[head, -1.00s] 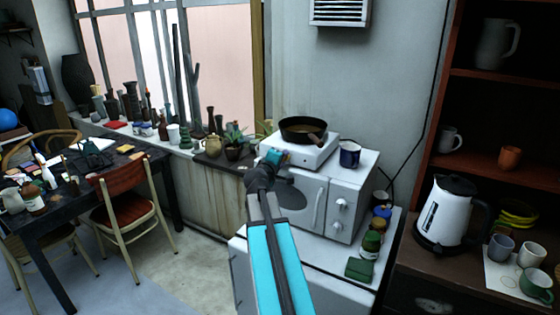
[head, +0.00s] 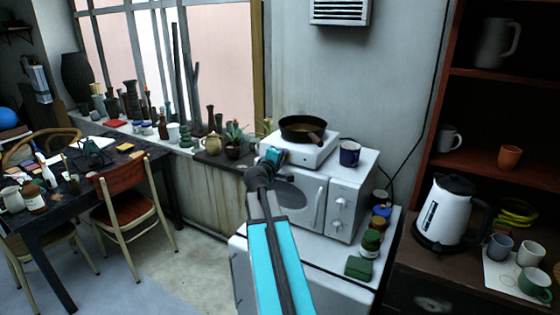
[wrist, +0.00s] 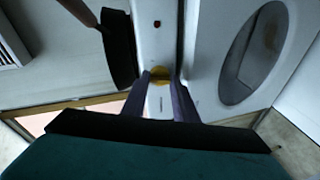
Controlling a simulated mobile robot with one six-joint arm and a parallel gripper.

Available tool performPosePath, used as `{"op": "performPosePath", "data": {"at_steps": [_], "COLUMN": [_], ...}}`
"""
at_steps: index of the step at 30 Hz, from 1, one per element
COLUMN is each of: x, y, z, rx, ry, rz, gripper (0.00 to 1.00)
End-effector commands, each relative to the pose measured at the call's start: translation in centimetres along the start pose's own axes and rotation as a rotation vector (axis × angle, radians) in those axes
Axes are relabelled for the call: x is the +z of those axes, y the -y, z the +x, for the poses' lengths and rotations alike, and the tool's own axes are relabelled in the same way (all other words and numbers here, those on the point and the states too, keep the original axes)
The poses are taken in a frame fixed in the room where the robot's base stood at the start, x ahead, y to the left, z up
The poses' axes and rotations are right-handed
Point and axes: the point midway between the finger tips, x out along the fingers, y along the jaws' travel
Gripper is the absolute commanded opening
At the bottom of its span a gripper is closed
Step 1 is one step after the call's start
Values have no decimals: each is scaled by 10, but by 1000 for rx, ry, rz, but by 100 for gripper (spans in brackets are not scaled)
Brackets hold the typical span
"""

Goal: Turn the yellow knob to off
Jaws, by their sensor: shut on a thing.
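The yellow knob (wrist: 160,76) is on the front face of a white hot plate (head: 318,151), seen in the wrist view. My gripper (wrist: 160,84) is shut on the knob, with one dark finger on each side of it. In the head view my gripper (head: 272,157) is at the left front of the hot plate and hides the knob. A small dark red spot (wrist: 157,23) shows on the same white face. I cannot tell the knob's exact setting, as its pointer does not show clearly.
A dark frying pan (head: 300,128) sits on the hot plate, which stands on a white microwave (head: 310,207). A dark blue mug (head: 349,154) is to its right. Green lidded jars (head: 371,243) stand beside the microwave. A white kettle (head: 445,215) is farther right.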

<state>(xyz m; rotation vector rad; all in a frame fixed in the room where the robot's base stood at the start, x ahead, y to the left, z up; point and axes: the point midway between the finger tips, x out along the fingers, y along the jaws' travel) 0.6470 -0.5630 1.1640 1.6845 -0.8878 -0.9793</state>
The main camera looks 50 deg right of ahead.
Motion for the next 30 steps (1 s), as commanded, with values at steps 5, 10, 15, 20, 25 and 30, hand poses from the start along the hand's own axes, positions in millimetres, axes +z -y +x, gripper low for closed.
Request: {"op": "performPosePath", "data": {"at_steps": [5,10,15,20,25,30], "x": [-1,-1,-1,-1,-1,-1], "y": [-2,-2,-2,-2,-1,-1], "z": [0,0,0,0,0,0], "rx": [4,4,4,3,2,1], "ry": [-3,-4,-4,-3,-2,-2], "rz": [-1,-2,-1,-1,-1,-1], "gripper": [4,4,4,40,44,44]}}
